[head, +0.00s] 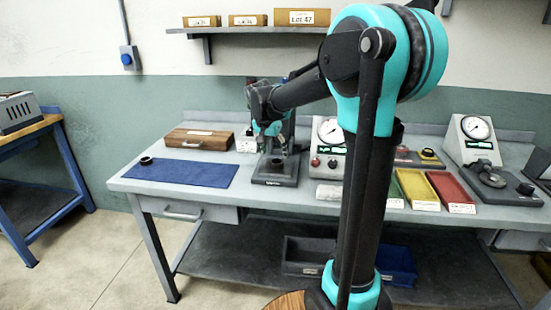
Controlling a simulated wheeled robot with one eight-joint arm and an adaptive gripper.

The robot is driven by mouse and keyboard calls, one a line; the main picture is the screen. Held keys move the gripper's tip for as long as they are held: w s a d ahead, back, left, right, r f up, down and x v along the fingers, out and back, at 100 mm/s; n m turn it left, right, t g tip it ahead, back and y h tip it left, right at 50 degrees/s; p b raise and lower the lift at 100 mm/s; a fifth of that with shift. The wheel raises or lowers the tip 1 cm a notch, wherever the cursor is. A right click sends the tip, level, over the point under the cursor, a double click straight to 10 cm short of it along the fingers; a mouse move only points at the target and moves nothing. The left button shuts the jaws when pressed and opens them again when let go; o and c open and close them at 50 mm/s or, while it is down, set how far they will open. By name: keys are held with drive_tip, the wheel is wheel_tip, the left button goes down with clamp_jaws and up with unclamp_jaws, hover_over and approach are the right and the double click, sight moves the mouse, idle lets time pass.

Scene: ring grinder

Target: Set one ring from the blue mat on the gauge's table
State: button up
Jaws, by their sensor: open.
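A small dark ring (146,161) lies at the left end of the blue mat (195,174) on the grey bench. A dark stand (275,180) with a small round platform sits right of the mat; I cannot tell for sure whether it is the gauge. A box with a round dial (330,130) stands just right of it, and another dial box (474,135) stands farther right, with a dark base and round plate (491,178) before it. My gripper (272,135) hangs above the dark stand, apart from the ring. It is open; its fingertips are small and partly blend with the stand.
A wooden case (199,140) lies behind the mat. Green, yellow (417,188) and red (451,190) trays lie right of my arm, which hides part of the bench. A shelf with boxes (302,18) hangs above. Bare bench lies in front of the wooden case, around the mat.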

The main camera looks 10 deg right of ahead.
drive_tip(key=v, duration=0.7)
drive_tip(key=shift+r, duration=0.15)
drive_tip(key=shift+s, duration=0.2)
